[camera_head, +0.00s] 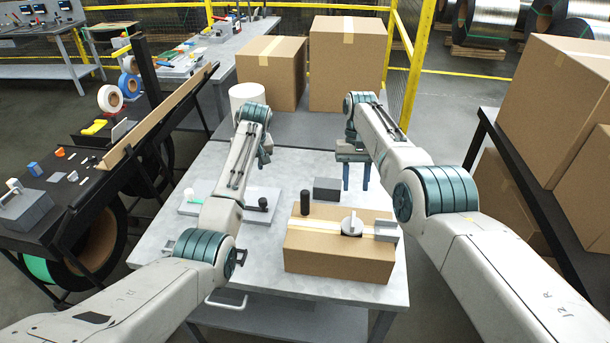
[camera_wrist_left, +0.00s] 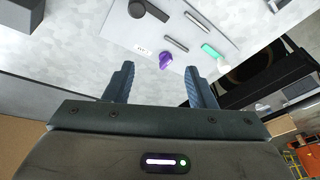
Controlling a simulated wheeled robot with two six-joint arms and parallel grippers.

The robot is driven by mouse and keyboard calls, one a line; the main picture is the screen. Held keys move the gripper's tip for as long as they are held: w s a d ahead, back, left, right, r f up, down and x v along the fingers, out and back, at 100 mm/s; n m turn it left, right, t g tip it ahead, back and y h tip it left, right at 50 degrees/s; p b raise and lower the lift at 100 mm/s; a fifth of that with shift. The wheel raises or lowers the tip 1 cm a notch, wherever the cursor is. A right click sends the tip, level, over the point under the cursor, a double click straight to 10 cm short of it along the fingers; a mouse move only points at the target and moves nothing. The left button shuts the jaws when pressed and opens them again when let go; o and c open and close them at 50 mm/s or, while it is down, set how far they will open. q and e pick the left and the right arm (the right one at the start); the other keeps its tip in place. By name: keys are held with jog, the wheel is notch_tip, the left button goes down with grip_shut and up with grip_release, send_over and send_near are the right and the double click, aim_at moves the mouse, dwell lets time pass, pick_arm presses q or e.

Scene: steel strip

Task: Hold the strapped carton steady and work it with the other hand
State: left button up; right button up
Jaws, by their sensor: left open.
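The strapped carton (camera_head: 338,264) lies on the grey table with a pale strap (camera_head: 305,223) across its top. A tool with a round white knob (camera_head: 351,225) and a grey bracket (camera_head: 386,230) sits on the carton's right part. My right gripper (camera_head: 355,184) is behind the carton, fingers pointing down and apart, with nothing between them. My left gripper (camera_wrist_left: 160,68) is open and empty in the left wrist view, its fingers well apart above the table. In the head view it is mostly hidden by my left arm, left of and behind the carton.
A black cylinder (camera_head: 305,202) stands at the carton's back left edge, near a dark block (camera_head: 327,188). A pale board (camera_head: 188,206) with small parts, including a purple knob (camera_wrist_left: 166,61), lies to the left. Large cartons (camera_head: 347,62) stand behind. A black bench (camera_head: 25,210) borders the left.

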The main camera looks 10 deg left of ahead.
aim_at(305, 204)
pick_arm(q)
jog(key=s+d+r+h, duration=0.1)
jog(key=s+d, duration=0.1)
jog(key=d, duration=0.3)
jog(key=s+d+g+h, duration=0.1)
jog(key=d, duration=0.5)
jog(key=s+d+r+g, duration=0.1)
jog(key=s+d, duration=0.1)
jog(key=d, duration=0.4)
jog(key=shift+s+d+r+m+h, duration=0.2)
jog(key=shift+s+r+m+h, duration=0.15)
jog(key=shift+m+h, duration=0.05)
jog(key=shift+s+d+f, duration=0.1)
jog(key=shift+f, duration=0.15)
notch_tip(305, 204, down, 10)
jog(key=shift+f, duration=0.1)
grip_shut()
